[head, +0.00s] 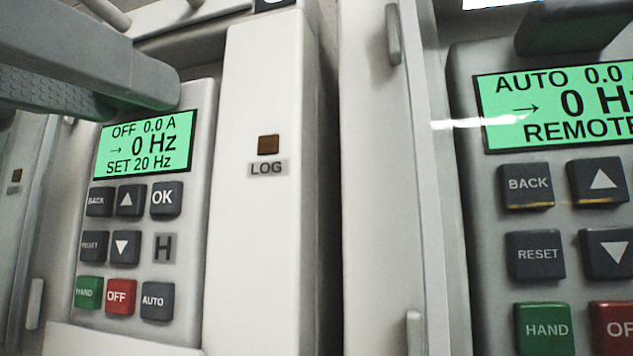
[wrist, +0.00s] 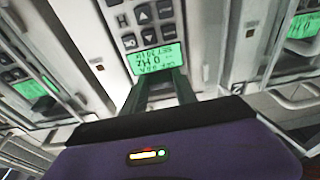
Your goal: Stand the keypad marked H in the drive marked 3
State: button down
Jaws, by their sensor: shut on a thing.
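The keypad marked H (head: 163,249) has a green screen reading OFF 0.0 A, 0 Hz, SET 20 Hz. It stands nearly upright at the left of the head view, against a pale drive front (head: 262,210) with a LOG label. My gripper (head: 112,92) is shut on the keypad's top end. In the wrist view the keypad (wrist: 148,38) appears upside down beyond my gripper's fingers (wrist: 160,82). Its lower edge meets a pale ledge in the head view; I cannot tell whether it is fully seated. No number 3 is readable.
Another keypad (head: 540,210), reading AUTO and REMOTE, is close at the right, beside a pale upright edge (head: 385,200). In the wrist view, other keypads show at the left (wrist: 30,85) and upper right (wrist: 302,25). Drive fronts stand close on both sides.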

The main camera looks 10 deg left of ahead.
jog(key=c, duration=0.9)
grip_release()
jog(key=shift+f, duration=0.1)
